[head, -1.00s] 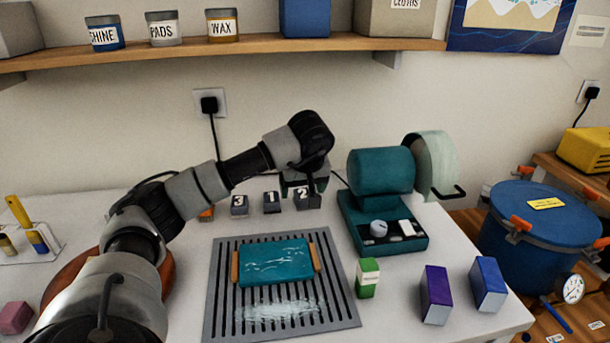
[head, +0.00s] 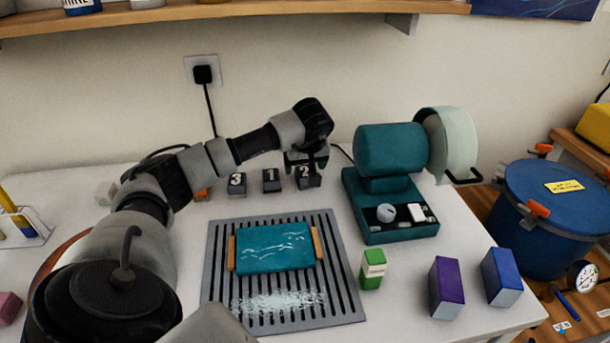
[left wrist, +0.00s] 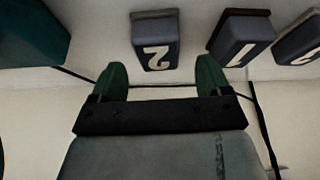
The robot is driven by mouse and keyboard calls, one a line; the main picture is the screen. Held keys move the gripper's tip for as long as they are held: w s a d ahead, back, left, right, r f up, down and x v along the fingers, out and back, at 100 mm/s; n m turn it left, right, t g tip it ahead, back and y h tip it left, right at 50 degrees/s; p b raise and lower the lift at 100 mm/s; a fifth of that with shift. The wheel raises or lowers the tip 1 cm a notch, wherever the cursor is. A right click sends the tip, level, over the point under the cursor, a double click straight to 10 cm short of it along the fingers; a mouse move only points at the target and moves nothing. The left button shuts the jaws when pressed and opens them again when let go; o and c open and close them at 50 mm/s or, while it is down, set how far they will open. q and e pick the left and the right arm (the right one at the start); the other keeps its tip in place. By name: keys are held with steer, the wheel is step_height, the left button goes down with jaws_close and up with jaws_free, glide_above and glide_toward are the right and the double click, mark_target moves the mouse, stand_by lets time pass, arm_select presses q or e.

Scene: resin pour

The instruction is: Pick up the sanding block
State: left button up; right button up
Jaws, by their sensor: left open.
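Three small dark grey blocks numbered 3 (head: 237,184), 1 (head: 271,181) and 2 (head: 309,180) stand in a row at the back of the table; I cannot tell which, if any, is the sanding block. My left gripper (head: 306,162) is just above the block marked 2 and partly covers it. In the left wrist view, its two green fingers (left wrist: 161,78) are apart and empty. The block marked 2 (left wrist: 156,42) lies ahead, lined up with the gap between them. The block marked 1 (left wrist: 240,40) is to its right. My right gripper is out of view.
A teal machine (head: 390,150) with a pale disc stands right of the blocks. In front lies a slatted grey grid (head: 213,290) with a teal wood-ended piece (head: 275,248). Green (head: 372,270), purple (head: 446,287) and blue (head: 501,275) boxes stand at right.

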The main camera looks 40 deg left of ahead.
mark_target(304, 169)
arm_select(q)
steer(key=shift+x, duration=1.55)
steer(key=shift+d, duration=0.1)
steer(key=shift+c, duration=0.4)
steer(key=c, duration=0.9)
steer(key=shift+r, duration=0.1)
steer(key=shift+c, duration=0.2)
steer(key=shift+r, duration=0.1)
step_height(304, 169, up, 10)
steer(key=shift+f, duration=0.1)
